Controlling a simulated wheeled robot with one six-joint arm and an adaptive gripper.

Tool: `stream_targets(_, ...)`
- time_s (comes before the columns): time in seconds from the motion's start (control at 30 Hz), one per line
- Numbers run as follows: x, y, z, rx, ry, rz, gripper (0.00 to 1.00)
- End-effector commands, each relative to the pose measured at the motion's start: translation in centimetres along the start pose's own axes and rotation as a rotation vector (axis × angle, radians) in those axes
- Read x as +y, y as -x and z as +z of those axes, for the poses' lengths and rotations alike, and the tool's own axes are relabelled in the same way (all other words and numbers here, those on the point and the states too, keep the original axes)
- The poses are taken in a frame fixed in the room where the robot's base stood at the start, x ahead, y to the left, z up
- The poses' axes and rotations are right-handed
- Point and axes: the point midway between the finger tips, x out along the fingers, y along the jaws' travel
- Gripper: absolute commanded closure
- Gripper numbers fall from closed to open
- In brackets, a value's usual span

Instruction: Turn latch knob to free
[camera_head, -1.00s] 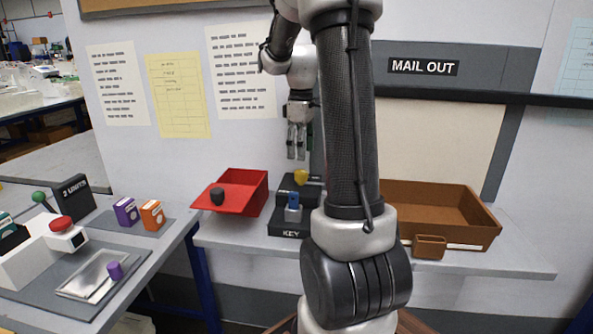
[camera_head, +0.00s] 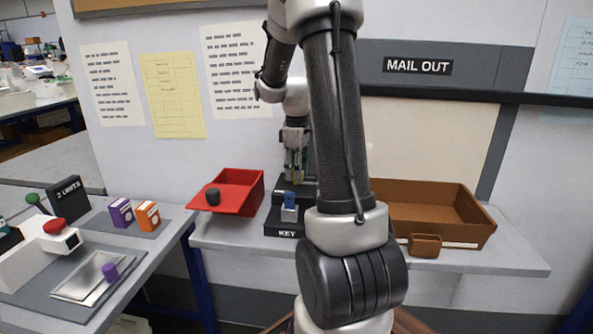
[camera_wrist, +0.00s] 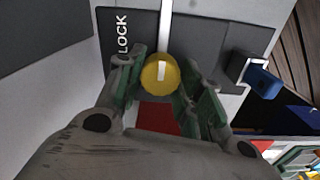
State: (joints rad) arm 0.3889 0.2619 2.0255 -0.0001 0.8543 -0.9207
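The yellow latch knob (camera_wrist: 152,80) is round, with a short white mark that points up the wrist view, roughly in line with a white strip (camera_wrist: 165,22). It sits on a dark panel (camera_wrist: 115,62) lettered "LOCK". My gripper (camera_wrist: 163,75) is open around the knob, one finger on each side. The left finger looks very close to the knob; I cannot tell whether either finger touches it. In the head view my gripper (camera_head: 295,178) is down at the dark block, and its fingers mostly hide the knob.
A red tray (camera_head: 240,192) with a dark knob is at left; a brown bin (camera_head: 440,208) is at right. A red patch (camera_wrist: 158,116) shows below the knob.

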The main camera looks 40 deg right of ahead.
Motion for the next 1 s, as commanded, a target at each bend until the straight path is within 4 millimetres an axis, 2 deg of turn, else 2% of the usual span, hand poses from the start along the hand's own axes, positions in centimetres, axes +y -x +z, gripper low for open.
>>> stream_targets(0.47, 0.02, 0.03, 0.00, 0.000, -0.067, 0.000, 0.87)
stream_targets(0.67, 0.04, 0.04, 0.00, 0.000, -0.199, 0.000, 0.87)
stream_targets(1.0, 0.08, 0.05, 0.00, 0.000, -0.516, 0.001, 0.87)
